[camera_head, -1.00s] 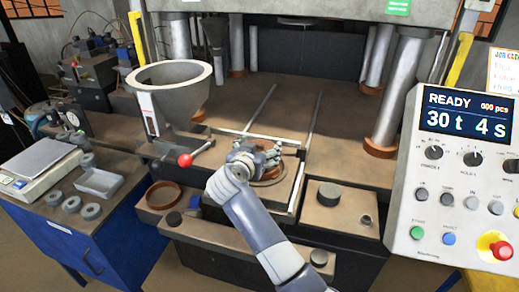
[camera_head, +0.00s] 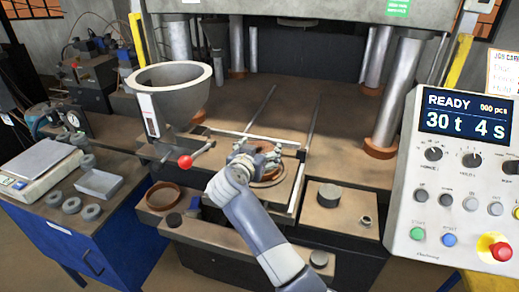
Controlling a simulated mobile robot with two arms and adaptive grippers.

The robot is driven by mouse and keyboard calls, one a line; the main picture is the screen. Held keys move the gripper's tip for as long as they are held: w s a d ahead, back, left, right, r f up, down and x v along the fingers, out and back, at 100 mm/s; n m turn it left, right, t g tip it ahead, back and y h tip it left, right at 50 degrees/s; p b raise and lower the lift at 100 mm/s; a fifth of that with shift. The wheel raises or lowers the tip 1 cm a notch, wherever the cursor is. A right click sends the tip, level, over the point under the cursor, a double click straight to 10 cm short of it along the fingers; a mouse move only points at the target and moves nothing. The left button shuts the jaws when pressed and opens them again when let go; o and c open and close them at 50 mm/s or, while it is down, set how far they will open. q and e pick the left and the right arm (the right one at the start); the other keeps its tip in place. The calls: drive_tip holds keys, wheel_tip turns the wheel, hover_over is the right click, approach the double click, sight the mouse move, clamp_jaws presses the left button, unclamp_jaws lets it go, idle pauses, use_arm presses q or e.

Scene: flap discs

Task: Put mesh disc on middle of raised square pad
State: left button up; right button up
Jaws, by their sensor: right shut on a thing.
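My right gripper (camera_head: 262,160) reaches in from the lower right, low over the press's sliding plate. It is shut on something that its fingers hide. I cannot make out the mesh disc; the thing in the fingers may be it. Under and beside the fingers, a round brown seat (camera_head: 270,178) shows in part on the plate. My left gripper is not in view.
A grey hopper (camera_head: 172,92) and a lever with a red knob (camera_head: 185,162) stand left of the plate. A brown round dish (camera_head: 163,196) sits front left. A scale (camera_head: 42,165) and grey rings (camera_head: 72,205) lie on the left bench. A control panel (camera_head: 455,190) stands right.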

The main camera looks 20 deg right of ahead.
drive_tip(key=shift+f, duration=0.65)
idle(0.5)
drive_tip(key=o, duration=0.7)
